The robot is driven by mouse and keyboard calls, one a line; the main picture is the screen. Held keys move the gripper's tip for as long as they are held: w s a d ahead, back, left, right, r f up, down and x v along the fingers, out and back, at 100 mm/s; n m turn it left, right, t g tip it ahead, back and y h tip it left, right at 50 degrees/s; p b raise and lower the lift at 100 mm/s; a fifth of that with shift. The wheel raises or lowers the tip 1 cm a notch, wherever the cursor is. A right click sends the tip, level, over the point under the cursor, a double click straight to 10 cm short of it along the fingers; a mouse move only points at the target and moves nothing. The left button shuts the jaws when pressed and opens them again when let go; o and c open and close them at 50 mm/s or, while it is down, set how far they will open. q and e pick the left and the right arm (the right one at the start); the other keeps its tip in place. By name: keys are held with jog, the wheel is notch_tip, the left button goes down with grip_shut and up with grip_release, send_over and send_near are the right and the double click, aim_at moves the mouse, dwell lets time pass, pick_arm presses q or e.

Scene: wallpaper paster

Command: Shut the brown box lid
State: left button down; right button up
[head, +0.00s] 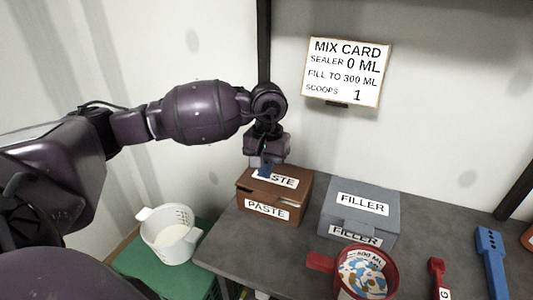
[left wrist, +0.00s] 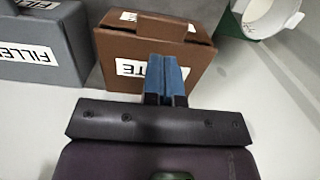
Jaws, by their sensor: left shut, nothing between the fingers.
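The brown box (head: 295,200) marked PASTE stands at the left end of the grey counter. Its brown lid (head: 299,182) lies over the top and looks shut, with no visible gap. In the left wrist view, the brown lid (left wrist: 195,75) shows close up, its label upside down and partly covered by the fingers. My left gripper (head: 266,168) is over the lid's rear part, pointing down, its blue fingertips together and empty. The tips (left wrist: 166,68) look to be at or just above the lid; contact is unclear. My right gripper is not in view.
A grey FILLER box (head: 335,212) stands right of the brown box. A red cup (head: 390,270) with speckled contents, a red tool (head: 438,275) and a blue tool (head: 490,255) are farther right. A white jug (head: 165,252) sits left on a green surface (head: 140,262). A mix card (head: 347,90) hangs behind.

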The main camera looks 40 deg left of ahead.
aim_at(265, 197)
pick_arm(q)
jog(key=f, duration=0.6)
jog(key=shift+s+f, duration=0.2)
jog(key=shift+f, duration=0.15)
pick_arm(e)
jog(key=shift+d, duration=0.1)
